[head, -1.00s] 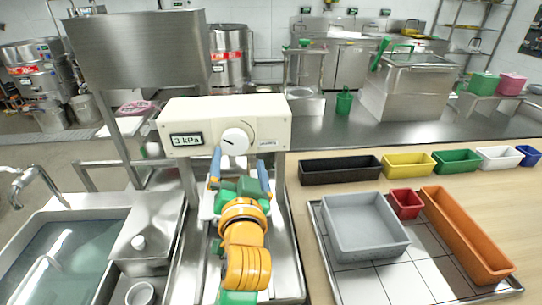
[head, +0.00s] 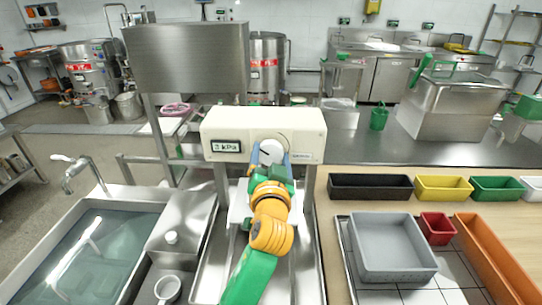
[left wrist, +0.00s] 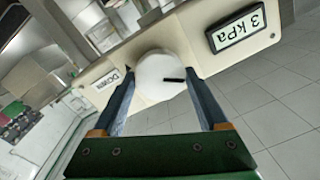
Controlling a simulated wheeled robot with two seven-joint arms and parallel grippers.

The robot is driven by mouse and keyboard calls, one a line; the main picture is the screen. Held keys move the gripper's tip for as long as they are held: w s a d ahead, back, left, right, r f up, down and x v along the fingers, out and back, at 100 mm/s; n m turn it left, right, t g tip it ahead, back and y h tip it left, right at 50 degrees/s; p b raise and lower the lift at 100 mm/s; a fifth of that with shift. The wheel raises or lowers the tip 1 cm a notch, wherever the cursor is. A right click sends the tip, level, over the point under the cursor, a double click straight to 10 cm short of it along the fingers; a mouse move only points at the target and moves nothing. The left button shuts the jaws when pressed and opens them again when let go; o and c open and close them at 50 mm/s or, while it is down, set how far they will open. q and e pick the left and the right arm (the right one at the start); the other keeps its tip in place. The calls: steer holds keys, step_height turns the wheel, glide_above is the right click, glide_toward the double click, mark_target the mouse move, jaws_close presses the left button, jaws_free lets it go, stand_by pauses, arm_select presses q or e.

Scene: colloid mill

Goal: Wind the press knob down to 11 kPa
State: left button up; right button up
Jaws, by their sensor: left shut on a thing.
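The white round press knob (head: 271,151) sits on the front of the cream press housing (head: 308,132). A small label sits beside the knob. My right gripper is not in view.
A water-filled sink (head: 75,260) lies at the left. A black bin (head: 369,187) and other coloured bins line the counter behind.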

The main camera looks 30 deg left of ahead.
arm_select(q)
steer(key=shift+n, duration=0.4)
steer(key=o, duration=1.3)
steer(key=shift+c, duration=0.2)
steer(key=b+v, duration=0.2)
steer(key=v, duration=0.5)
